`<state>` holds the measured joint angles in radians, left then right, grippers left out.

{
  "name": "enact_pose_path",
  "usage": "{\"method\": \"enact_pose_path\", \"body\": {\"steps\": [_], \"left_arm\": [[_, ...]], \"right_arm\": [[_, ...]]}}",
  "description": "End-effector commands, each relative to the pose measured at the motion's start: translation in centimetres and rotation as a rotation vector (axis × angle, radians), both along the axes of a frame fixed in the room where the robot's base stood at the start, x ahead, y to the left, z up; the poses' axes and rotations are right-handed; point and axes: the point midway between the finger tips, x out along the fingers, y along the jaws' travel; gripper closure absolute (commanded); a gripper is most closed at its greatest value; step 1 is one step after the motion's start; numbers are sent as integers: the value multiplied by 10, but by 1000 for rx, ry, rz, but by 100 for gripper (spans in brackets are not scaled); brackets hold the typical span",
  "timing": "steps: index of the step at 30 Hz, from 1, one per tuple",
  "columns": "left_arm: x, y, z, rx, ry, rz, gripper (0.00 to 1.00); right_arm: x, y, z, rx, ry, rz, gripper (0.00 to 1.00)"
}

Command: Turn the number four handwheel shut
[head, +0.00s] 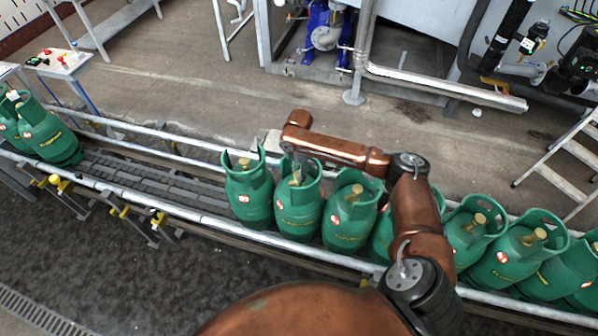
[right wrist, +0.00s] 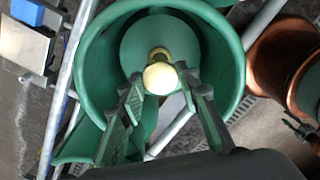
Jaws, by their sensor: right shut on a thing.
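A row of green gas cylinders stands on the conveyor, each with a collar around a brass-coloured handwheel. My right gripper (head: 295,168) reaches down into the collar of the second cylinder (head: 298,212) after the gap. In the right wrist view its two dark fingers (right wrist: 160,84) are on either side of the round brass handwheel (right wrist: 160,77), shut on it inside the green collar (right wrist: 93,62). The head view shows little of this handwheel behind the gripper. I cannot read a number on the cylinders. My left gripper is not in view.
A neighbouring cylinder (head: 249,196) stands close on the left and another (head: 350,218) on the right. Metal rails (head: 180,205) run along the conveyor. The belt (head: 150,178) is bare further left, up to more cylinders (head: 45,135). A stepladder (head: 565,160) stands at right.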

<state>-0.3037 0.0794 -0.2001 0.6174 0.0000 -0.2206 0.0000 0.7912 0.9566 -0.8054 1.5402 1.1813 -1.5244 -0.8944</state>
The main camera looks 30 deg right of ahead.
Motion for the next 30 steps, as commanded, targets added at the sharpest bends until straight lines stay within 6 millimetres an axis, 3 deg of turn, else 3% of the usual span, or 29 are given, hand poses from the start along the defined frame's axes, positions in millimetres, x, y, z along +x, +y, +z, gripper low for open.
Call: {"method": "enact_pose_path", "body": {"steps": [11,30], "left_arm": [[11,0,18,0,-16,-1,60],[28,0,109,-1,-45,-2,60]], "right_arm": [[-1,0,3,0,1,-74,94],[-1,2,5,2,4,-624,94]]}}
